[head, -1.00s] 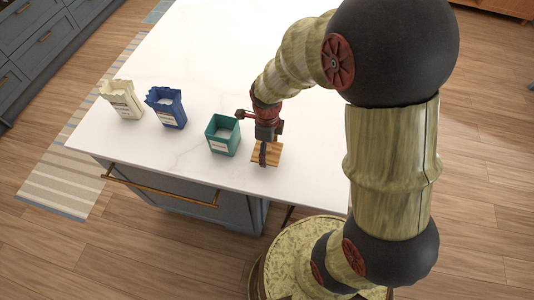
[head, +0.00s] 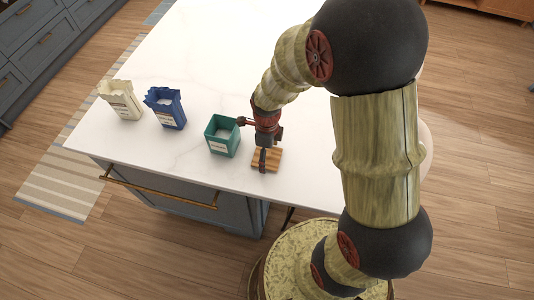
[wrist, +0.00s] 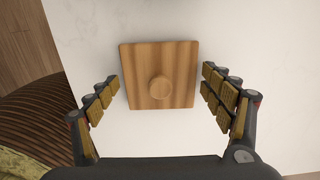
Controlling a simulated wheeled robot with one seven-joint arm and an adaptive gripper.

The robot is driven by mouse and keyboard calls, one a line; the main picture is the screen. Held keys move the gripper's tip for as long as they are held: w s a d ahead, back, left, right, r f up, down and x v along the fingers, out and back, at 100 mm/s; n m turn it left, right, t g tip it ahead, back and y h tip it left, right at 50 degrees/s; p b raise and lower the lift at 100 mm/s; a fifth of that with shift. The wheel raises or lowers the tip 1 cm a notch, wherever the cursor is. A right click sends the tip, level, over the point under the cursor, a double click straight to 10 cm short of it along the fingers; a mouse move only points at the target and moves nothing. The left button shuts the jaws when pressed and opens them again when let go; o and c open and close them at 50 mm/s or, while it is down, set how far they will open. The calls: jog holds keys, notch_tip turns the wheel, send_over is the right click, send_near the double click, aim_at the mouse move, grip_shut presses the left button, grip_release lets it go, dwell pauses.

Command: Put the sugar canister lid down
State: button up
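The lid is a square wooden plate with a round knob; in the wrist view the lid (wrist: 135,75) lies flat below my gripper over the white counter. In the head view the lid (head: 273,165) is near the counter's front edge, right of the teal canister (head: 222,146). My gripper (head: 263,160) is directly above the lid. In the wrist view my gripper (wrist: 160,98) has its fingers spread wide on either side of the lid, with gaps to both its edges and the knob. The teal canister is open on top with pale contents; its label is unreadable.
A blue bag (head: 166,110) and a cream bag (head: 122,102), both open-topped, stand further left on the counter (head: 210,60). The counter behind them is clear. A drawer with a brass handle (head: 160,188) is below the front edge.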

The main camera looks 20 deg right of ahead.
jog(key=shift+o, duration=0.6)
jog(key=shift+r, duration=0.35)
notch_tip(320, 180, up, 11)
jog(key=p, duration=0.3)
notch_tip(320, 180, up, 8)
jog(key=n+t, duration=0.1)
jog(key=n, duration=0.5)
send_over(270, 162)
jog(key=s+r+n+t, duration=0.4)
jog(key=s+r+n, duration=0.7)
jog(key=n, duration=0.8)
jog(key=shift+s+r+t, duration=0.3)
jog(key=shift+s+r, duration=0.1)
jog(key=shift+r, duration=0.15)
